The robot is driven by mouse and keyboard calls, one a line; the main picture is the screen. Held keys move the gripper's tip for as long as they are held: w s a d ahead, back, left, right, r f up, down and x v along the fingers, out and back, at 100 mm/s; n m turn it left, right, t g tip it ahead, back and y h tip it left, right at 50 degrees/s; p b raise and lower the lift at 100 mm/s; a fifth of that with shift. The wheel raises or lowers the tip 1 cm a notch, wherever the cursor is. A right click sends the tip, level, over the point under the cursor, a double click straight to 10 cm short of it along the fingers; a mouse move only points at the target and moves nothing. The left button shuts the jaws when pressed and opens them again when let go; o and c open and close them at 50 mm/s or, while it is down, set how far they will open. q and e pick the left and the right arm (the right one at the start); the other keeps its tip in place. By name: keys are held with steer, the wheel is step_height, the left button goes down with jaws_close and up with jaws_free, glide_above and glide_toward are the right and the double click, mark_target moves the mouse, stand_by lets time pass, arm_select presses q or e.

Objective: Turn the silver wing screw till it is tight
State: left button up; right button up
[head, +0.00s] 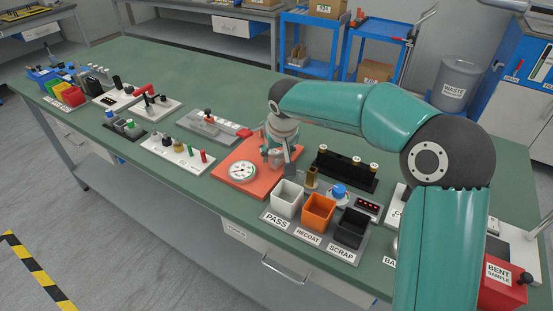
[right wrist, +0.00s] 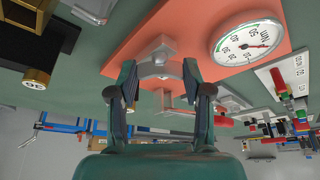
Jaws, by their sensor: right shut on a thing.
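My right gripper (head: 278,158) reaches down over the orange plate (head: 222,172) on the green bench in the head view. In the right wrist view, the two fingers of this gripper (right wrist: 158,72) are closed on the silver wing screw (right wrist: 158,57), one on each side. The screw stands at the orange plate beside the round dial gauge (right wrist: 247,42). The same gauge (head: 243,171) lies on the plate in the head view, left of my gripper. The fingers partly hide the screw, and its thread is not visible. My left gripper is not in view.
White PASS (head: 287,198), orange RECOAT (head: 319,210) and black SCRAP (head: 351,228) bins stand at the front, close to my gripper. A black rack with brass pieces (head: 346,172) stands on the right.

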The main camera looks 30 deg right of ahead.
steer(key=m+h+b, duration=0.1)
steer(key=m, duration=0.2)
steer(key=shift+a+f, duration=0.1)
steer(key=shift+f, duration=0.05)
steer(key=m+g, duration=0.1)
steer(key=m, duration=0.1)
steer(key=shift+a+m+h+b, duration=0.1)
steer(key=shift+m+h+b, duration=0.2)
steer(key=shift+h, duration=0.1)
steer(key=m, duration=0.1)
steer(key=m+g, duration=0.1)
steer(key=m, duration=0.1)
steer(key=shift+w+r+m+h+p, duration=0.2)
steer(key=shift+m+h+p, duration=0.1)
steer(key=shift+h+p, duration=0.1)
steer(key=shift+a+m+g+h+p, duration=0.1)
steer(key=shift+m+g+h+p, duration=0.4)
steer(key=shift+m, duration=1.3)
steer(key=shift+g, duration=0.3)
steer(key=o, duration=1.2)
steer(key=shift+c, duration=0.2)
steer(key=v, duration=1.1)
steer(key=shift+r, duration=0.45)
